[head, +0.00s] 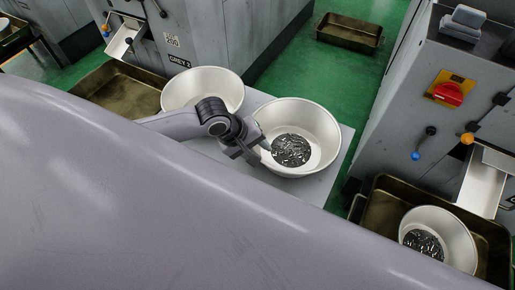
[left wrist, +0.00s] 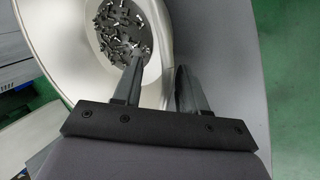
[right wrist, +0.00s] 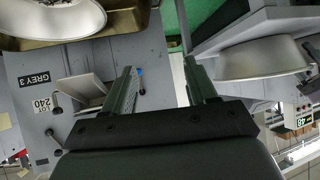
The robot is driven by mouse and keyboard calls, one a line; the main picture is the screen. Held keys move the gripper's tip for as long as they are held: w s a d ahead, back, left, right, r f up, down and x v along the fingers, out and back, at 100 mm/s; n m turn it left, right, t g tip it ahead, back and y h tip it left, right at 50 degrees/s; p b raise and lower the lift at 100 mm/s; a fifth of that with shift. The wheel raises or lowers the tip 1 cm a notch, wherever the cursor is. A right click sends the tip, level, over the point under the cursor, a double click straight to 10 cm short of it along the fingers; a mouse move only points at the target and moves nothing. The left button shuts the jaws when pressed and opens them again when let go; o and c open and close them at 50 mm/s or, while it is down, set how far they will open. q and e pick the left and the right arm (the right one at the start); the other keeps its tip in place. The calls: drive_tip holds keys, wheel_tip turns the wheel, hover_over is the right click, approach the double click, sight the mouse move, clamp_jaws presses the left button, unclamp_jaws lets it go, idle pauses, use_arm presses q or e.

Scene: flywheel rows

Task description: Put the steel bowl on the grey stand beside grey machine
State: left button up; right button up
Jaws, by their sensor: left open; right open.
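A steel bowl (head: 320,155) with small dark metal parts inside is on the light grey stand (head: 347,140) in the head view. Another steel bowl (head: 215,82) is behind it to the left, partly hidden by my arm. My left gripper (head: 247,150) is open at the left rim of the bowl with parts. In the left wrist view that bowl (left wrist: 75,60) fills the upper left, and the open fingers lie either side of its rim; contact cannot be told. My right gripper (right wrist: 163,85) is open and empty in its wrist view, with bowls (right wrist: 265,62) beyond it.
A grey machine (head: 225,30) stands behind, with a brass-coloured tray (head: 118,82) at its foot. Another machine (head: 400,125) at right has a red switch (head: 448,94). A third bowl (head: 452,228) with parts sits in a tray (head: 380,208) there. Green floor lies between.

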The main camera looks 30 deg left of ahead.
use_arm(q)
drive_tip(key=p+v, duration=0.3)
drive_tip(key=v, duration=0.8)
drive_tip(key=shift+r, duration=0.25)
use_arm(e)
drive_tip(key=shift+s+d+r, duration=0.25)
drive_tip(key=shift+r, duration=0.35)
drive_tip(key=shift+s+d+r, duration=0.2)
drive_tip(key=shift+d+r, duration=0.05)
drive_tip(key=shift+r, duration=0.3)
use_arm(q)
drive_tip(key=shift+s+a, duration=0.1)
use_arm(e)
drive_tip(key=shift+w+a+r, duration=0.1)
